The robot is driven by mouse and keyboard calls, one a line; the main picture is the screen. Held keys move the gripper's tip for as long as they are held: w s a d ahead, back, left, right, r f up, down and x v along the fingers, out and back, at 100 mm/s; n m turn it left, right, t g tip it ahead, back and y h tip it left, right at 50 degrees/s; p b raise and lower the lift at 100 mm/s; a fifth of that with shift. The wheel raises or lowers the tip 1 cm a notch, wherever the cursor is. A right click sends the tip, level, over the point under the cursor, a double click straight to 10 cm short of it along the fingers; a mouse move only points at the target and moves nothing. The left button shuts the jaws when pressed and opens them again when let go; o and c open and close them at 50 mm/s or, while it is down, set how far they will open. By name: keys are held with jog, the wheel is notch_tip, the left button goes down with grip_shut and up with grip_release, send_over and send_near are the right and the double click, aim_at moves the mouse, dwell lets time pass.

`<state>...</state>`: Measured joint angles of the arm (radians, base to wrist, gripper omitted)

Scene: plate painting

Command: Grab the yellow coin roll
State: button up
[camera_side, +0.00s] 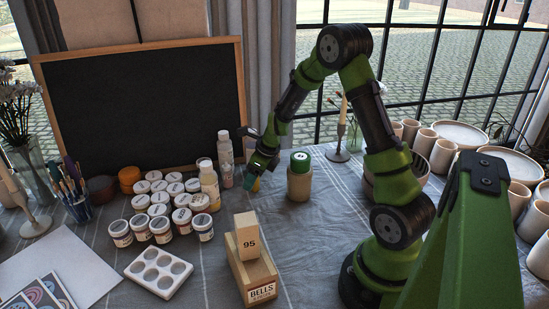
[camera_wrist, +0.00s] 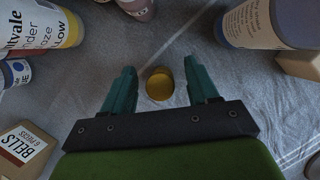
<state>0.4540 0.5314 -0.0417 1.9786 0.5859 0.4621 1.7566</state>
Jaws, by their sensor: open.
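The yellow coin roll (camera_wrist: 160,85) shows from above in the wrist view as a small round yellow top with a dark rim. My gripper (camera_wrist: 159,78) is open, with one teal finger left of the roll and one right of it. A narrow gap shows on each side, so neither finger appears to touch it. In the side view my gripper (camera_side: 257,178) points down close to the cloth, left of the green-lidded jar. A little yellow (camera_side: 257,185) shows at its fingers there; the rest of the roll is hidden.
The green-lidded jar (camera_side: 299,178) stands right of my gripper. A white bottle (camera_side: 225,160) and a yellow-labelled bottle (camera_side: 209,188) stand close on its left, beside several paint pots (camera_side: 160,229). The wooden BELLS box (camera_side: 252,270) is nearer the camera. Cloth between is bare.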

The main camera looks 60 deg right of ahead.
jog(key=shift+w+f, duration=0.2)
jog(key=shift+f, duration=0.4)
grip_shut()
jog(key=shift+r, duration=0.2)
